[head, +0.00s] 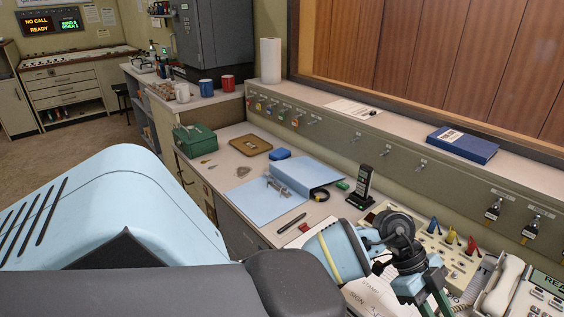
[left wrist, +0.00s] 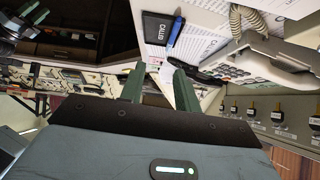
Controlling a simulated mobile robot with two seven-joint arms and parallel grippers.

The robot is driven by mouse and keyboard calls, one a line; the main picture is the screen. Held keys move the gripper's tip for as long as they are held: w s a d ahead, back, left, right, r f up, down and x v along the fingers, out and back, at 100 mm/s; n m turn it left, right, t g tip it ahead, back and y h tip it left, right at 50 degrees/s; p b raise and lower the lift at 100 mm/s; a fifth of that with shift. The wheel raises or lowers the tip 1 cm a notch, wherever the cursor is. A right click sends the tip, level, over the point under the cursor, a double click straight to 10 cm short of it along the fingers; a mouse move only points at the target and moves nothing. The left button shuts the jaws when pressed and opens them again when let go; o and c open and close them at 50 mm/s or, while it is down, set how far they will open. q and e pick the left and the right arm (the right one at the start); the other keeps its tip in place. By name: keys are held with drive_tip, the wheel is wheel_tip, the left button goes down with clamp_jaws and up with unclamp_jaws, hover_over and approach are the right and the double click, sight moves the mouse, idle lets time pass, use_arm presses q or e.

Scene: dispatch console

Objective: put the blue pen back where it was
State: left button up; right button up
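In the head view the left gripper (head: 437,303) is over the front of the desk, beside the telephone, partly cut off by the bottom edge.
A white telephone (head: 503,285) stands right of the gripper. A cream panel with coloured plugs (head: 452,238) is just behind it. A dark pen (head: 291,223), a blue folder (head: 304,175) and a black handset (head: 363,184) are on the desk further left. A grey ledge runs behind.

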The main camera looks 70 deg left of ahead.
use_arm(q)
drive_tip(key=s+d+f+t+h, duration=0.1)
drive_tip(key=s+d+t+h, duration=0.2)
drive_tip(key=s+d+h, duration=0.4)
drive_tip(key=s+a+f+n+t+y, duration=0.3)
drive_tip(key=s+f+n+t+y, duration=0.2)
drive_tip(key=s+f+n+y, duration=0.15)
drive_tip(key=s+a+f+n+t+y, duration=0.4)
drive_tip(key=s+f+n+y, duration=0.1)
drive_tip(key=f+n+y, duration=0.15)
drive_tip(key=s+f+g, duration=0.3)
drive_tip(key=s+f, duration=0.2)
drive_tip(key=s, duration=0.4)
drive_tip(key=s+f+n+g+y, duration=0.1)
drive_tip(key=s+f+g, duration=0.3)
drive_tip(key=s, duration=0.5)
drive_tip(key=shift+f, duration=0.5)
drive_tip(key=shift+s, duration=0.1)
